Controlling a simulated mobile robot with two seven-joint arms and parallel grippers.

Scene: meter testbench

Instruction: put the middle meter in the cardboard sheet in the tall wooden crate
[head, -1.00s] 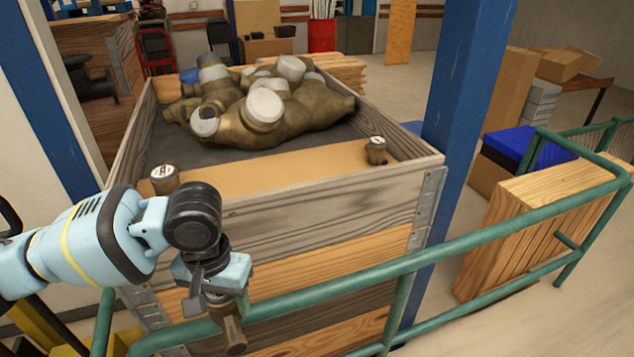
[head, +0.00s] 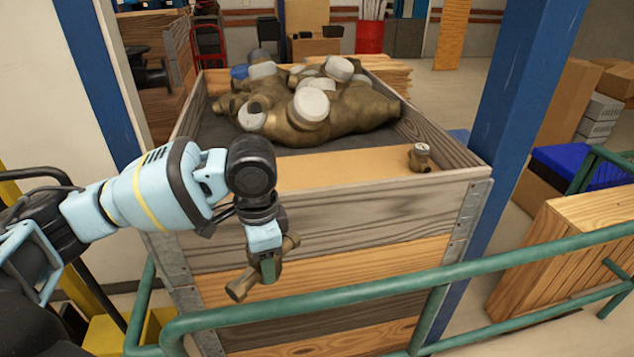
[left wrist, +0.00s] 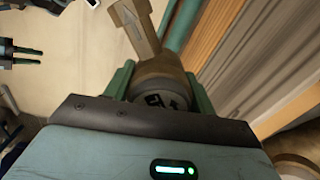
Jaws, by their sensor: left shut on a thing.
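My left gripper (head: 268,268) is shut on a brass meter (head: 240,286) in front of the crate's near wall, below its rim. The meter is tilted in the head view; the left wrist view shows its body and pipe end (left wrist: 138,30) between the fingers. The tall wooden crate (head: 340,256) holds the cardboard sheet (head: 320,167), a tan strip along its near side. One small brass meter (head: 420,158) stands at the sheet's right end. My arm covers the sheet's left end. My right gripper (left wrist: 40,57) seems to show, fingers apart and empty, in the left wrist view.
Large brass meters (head: 325,105) are piled on the crate's dark floor behind the sheet. A green railing (head: 400,302) runs in front of the crate. A blue post (head: 520,90) stands at its right. The sheet's middle is clear.

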